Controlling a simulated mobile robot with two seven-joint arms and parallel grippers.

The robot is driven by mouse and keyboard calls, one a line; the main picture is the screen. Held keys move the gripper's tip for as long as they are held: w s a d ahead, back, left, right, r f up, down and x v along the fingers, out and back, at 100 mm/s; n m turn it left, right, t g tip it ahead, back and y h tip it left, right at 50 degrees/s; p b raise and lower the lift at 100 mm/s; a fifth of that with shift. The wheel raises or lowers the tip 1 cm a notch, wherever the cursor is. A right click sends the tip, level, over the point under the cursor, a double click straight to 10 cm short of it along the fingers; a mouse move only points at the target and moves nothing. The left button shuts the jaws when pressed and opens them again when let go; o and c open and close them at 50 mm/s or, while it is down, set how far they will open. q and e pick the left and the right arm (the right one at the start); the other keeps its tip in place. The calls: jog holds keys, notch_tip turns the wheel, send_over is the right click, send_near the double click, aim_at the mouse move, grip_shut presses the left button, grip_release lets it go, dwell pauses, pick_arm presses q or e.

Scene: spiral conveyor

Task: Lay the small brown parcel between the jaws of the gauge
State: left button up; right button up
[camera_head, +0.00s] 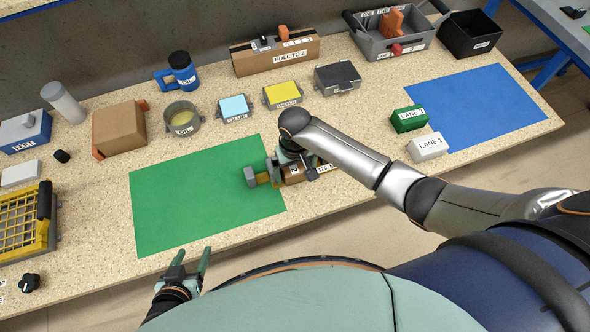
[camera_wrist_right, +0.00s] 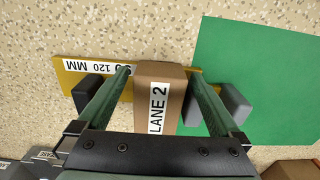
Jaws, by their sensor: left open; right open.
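The small brown parcel (camera_wrist_right: 174,88), labelled LANE 2, lies across the yellow bar of the gauge (camera_wrist_right: 112,87) in the right wrist view. It sits between a grey jaw block on the left and one close on its right; a further grey block is at the bar's right end. My right gripper (camera_wrist_right: 160,78) is open, a finger on either side of the parcel with gaps. In the head view the parcel (camera_head: 292,175) and gauge (camera_head: 263,178) are partly hidden by this gripper (camera_head: 290,165). My left gripper (camera_head: 188,262) is open and empty at the front edge.
The gauge's end overlaps the green mat (camera_head: 190,205), otherwise bare. A blue mat (camera_head: 490,105) is at right, with green (camera_head: 409,118) and white (camera_head: 428,147) lane boxes beside it.

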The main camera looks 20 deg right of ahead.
notch_tip(320, 180, up, 12)
jog(key=shift+r, duration=0.2)
dwell(0.4)
